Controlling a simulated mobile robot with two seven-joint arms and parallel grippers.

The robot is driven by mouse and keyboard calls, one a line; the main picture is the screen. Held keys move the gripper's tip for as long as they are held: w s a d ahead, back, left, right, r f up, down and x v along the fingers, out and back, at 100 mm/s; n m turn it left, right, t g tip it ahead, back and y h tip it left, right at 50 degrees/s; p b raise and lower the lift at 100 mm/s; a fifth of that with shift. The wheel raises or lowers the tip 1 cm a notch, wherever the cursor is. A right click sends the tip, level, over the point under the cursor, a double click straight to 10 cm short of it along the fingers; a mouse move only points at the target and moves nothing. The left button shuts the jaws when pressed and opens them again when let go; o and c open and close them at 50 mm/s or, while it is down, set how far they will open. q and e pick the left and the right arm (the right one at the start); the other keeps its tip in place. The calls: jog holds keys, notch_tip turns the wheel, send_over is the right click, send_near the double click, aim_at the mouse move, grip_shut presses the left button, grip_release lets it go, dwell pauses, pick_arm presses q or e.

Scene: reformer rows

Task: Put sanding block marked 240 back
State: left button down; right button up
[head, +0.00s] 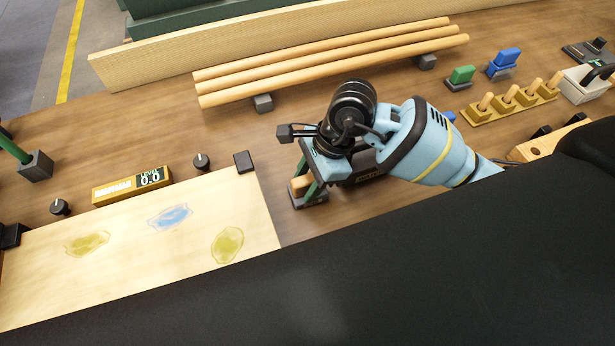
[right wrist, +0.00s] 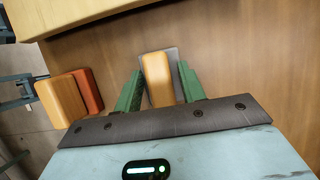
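My right gripper (head: 306,183) reaches down at the middle of the bench, its green fingers on either side of a tan block (head: 299,184). In the right wrist view the gripper (right wrist: 160,85) is open, with narrow gaps between its fingers and the block (right wrist: 158,80). The block is by a grey base (head: 311,199) on the bench. No 240 marking is readable on it, so I cannot tell if it is that sanding block. A green block (head: 461,75) and a blue block (head: 507,57) rest on dark bases at the upper right. My left gripper is not in view.
Wooden rods (head: 330,62) lie across supports behind the gripper. A yellow peg rack (head: 509,101) stands at right. An orange and red block (right wrist: 68,97) shows in the right wrist view.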

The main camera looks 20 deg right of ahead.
jog(key=shift+o, duration=0.3)
jog(key=shift+r, duration=0.15)
jog(key=v, duration=1.2)
